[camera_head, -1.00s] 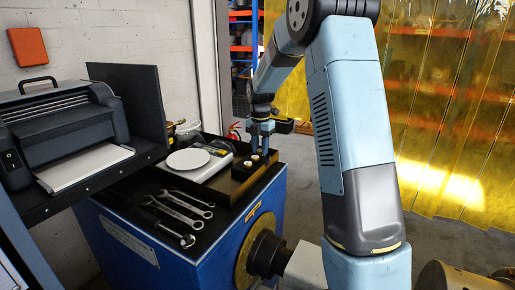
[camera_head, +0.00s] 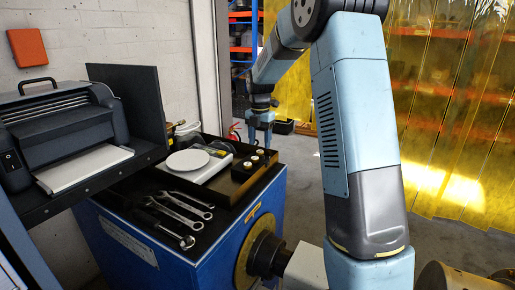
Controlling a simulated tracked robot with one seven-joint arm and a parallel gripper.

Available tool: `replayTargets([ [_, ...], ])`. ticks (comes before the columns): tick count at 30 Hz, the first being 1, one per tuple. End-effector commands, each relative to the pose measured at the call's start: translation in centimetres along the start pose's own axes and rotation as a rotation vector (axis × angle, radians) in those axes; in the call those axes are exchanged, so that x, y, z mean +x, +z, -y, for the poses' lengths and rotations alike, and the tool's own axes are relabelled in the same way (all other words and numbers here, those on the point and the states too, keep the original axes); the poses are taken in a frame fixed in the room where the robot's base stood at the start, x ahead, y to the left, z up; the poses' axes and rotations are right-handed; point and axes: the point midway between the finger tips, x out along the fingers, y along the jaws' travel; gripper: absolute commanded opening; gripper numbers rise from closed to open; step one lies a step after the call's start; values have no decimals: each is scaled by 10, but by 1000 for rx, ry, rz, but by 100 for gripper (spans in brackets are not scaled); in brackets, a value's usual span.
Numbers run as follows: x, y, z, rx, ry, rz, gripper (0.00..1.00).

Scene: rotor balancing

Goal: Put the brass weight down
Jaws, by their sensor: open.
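Small round pale-topped weights (camera_head: 254,158) sit in a dark block on the black tray top of the blue cabinet. At this size I cannot tell which one is the brass weight, or whether their colours differ. My gripper (camera_head: 268,143) is just above and behind the block, pointing down. It is open, and I see nothing held in it. The finger gap is too small to make out clearly.
A scale with a round white plate (camera_head: 188,161) stands left of the block. Wrenches (camera_head: 184,207) lie on the black top in front. A printer (camera_head: 62,130) stands on a shelf at the left. A yellow strip curtain (camera_head: 450,120) hangs behind at the right.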

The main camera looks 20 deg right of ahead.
Motion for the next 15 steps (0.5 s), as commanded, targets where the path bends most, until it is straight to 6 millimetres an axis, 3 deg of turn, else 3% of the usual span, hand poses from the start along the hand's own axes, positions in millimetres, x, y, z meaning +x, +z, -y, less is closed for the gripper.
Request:
replayTargets([
  [9,-60,0,0,0,2,3,56],
  [15,-80,0,0,0,0,1,56],
])
